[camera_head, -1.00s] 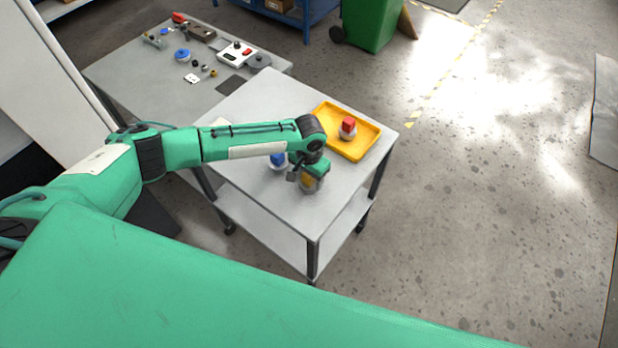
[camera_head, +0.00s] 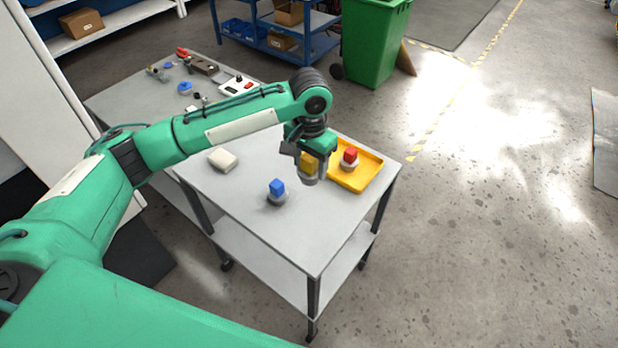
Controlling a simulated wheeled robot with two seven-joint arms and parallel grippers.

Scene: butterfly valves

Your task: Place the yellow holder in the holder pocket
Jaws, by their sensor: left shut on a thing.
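The yellow holder (camera_head: 308,163) has a yellow block on a round grey base, like its red and blue neighbours. My left gripper (camera_head: 310,168) is shut on it and points down, holding it above the small table beside the tray's left edge. The gripper hides part of the holder. The yellow tray (camera_head: 362,179) lies at the table's right side with the red holder (camera_head: 350,156) in it. I cannot make out a distinct holder pocket. The blue holder (camera_head: 277,187) stands on the table, lower left of the gripper. My right gripper is not in view.
The grey wheeled table (camera_head: 312,240) has a clear front part. A pale block (camera_head: 222,160) lies on its left side. A longer bench (camera_head: 135,103) behind carries several small parts and a white switch box (camera_head: 238,86). A green bin (camera_head: 372,45) stands beyond.

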